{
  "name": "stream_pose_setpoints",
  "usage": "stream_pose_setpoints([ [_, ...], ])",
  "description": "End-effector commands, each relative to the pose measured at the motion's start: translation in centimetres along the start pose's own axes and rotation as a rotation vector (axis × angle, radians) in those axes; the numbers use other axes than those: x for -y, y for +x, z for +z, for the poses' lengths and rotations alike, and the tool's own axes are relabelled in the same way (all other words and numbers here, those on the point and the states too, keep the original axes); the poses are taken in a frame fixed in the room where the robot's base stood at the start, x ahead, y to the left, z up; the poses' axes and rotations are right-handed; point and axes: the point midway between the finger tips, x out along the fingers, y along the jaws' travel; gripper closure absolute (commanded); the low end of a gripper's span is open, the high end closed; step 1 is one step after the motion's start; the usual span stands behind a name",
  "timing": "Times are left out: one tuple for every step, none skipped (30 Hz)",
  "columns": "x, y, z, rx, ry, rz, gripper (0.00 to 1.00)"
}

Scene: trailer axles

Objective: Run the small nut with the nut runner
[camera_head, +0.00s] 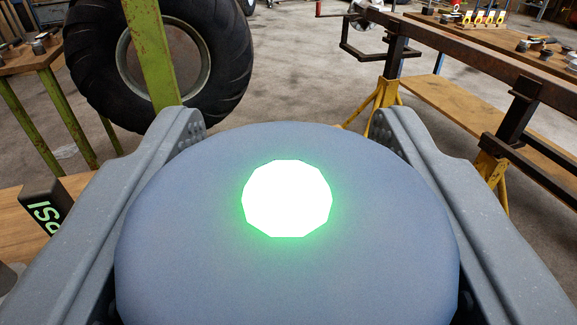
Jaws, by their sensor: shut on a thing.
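My gripper (288,128) reaches forward with a grey finger on each side of the picture. It is shut on a large round blue-grey body, which I take to be the nut runner (288,275). The nut runner fills the space between the fingers and hides what lies below it. A bright white light with a green glow shines in the middle of its top face. Its working end is hidden. I do not see the small nut in this view.
A large tire (225,75) stands behind a green post (150,55) at the upper left. A dark block (42,208) with lettering sits on a wooden surface at left. A steel axle beam (475,65) rests on yellow stands (385,95) at right. Open concrete floor lies between.

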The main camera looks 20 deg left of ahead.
Motion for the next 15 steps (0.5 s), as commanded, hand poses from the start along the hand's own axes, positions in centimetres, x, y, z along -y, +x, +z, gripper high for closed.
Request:
stream_pose_setpoints([
  [0.0, 0.0, -0.5, -0.004, -0.001, 0.0, 1.0],
  [0.0, 0.0, -0.6, -0.004, -0.001, 0.0, 1.0],
  [0.0, 0.0, -0.8, -0.004, -0.001, 0.0, 1.0],
  [0.0, 0.0, -0.9, -0.005, -0.001, 0.0, 1.0],
  [0.0, 0.0, -1.0, -0.005, -0.001, 0.0, 1.0],
  [0.0, 0.0, -1.2, -0.005, -0.001, 0.0, 1.0],
  [0.0, 0.0, -1.3, -0.005, -0.001, 0.0, 1.0],
  [0.0, 0.0, -1.4, -0.005, -0.001, 0.0, 1.0],
  [0.0, 0.0, -1.6, -0.005, -0.001, 0.0, 1.0],
  [0.0, 0.0, -1.7, -0.005, -0.001, 0.0, 1.0],
  [0.0, 0.0, -1.8, -0.005, -0.001, 0.0, 1.0],
  [0.0, 0.0, -1.9, -0.005, -0.001, 0.0, 1.0],
  [0.0, 0.0, -2.0, -0.005, -0.001, 0.0, 1.0],
  [0.0, 0.0, -2.1, -0.005, -0.001, 0.0, 1.0],
  [0.0, 0.0, -2.2, -0.005, -0.001, 0.0, 1.0],
])
